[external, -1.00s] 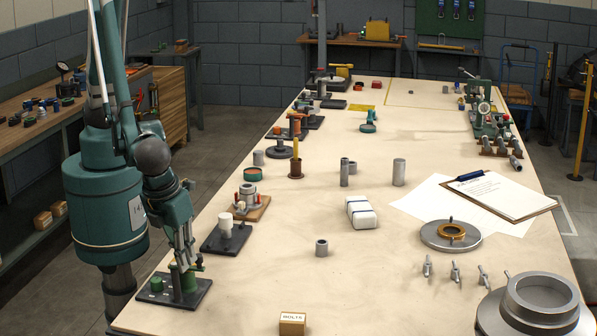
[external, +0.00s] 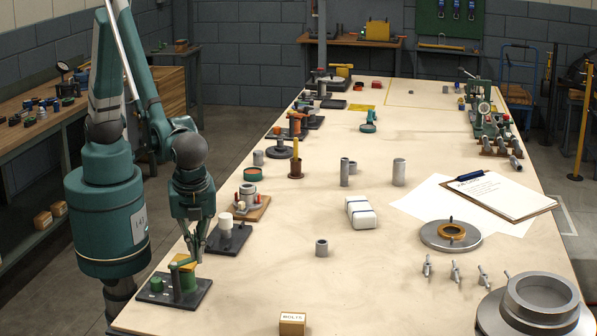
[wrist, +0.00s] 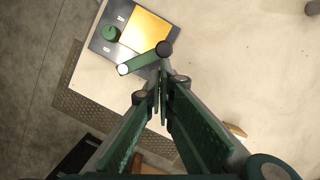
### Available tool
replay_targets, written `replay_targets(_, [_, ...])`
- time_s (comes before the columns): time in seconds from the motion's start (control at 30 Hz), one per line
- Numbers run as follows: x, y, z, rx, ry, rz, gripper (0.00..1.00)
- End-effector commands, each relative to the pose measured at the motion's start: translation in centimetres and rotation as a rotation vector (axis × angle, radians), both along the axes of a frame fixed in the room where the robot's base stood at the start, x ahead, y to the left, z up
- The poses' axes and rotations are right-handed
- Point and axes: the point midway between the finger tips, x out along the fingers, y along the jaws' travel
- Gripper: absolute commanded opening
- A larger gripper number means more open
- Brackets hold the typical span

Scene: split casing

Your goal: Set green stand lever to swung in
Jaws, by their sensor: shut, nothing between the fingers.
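In the wrist view the lever (wrist: 143,59) runs along one edge of the yellow square (wrist: 146,31), from a dark round end to a pale round end. My gripper (external: 199,257) is shut and empty, just right of the lever in the external view. In the wrist view its fingertips (wrist: 160,82) are close to the lever's dark end; contact cannot be told.
A dark plate with a white post (external: 226,224) stands just behind the stand. A wooden plate with a grey fitting (external: 250,196) is beyond it. A bolts box (external: 292,324) is at the front edge.

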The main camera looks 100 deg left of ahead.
Motion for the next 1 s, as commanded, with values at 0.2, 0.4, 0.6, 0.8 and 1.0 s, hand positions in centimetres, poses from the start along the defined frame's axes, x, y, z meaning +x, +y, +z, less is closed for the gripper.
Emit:
replay_targets(0.2, [-0.4,1.3,-0.1,0.0,0.0,0.205,0.0])
replay_targets(0.4, [-0.9,2.2,-0.1,-0.001,0.0,0.385,0.0])
replay_targets(0.6, [-1.5,2.9,-0.1,-0.001,0.0,0.52,0.0])
replay_targets(0.8, [-1.9,3.2,0.0,-0.001,-0.001,0.529,0.0])
replay_targets(1.0, [-2.1,3.4,0.0,-0.001,0.0,0.528,0.0])
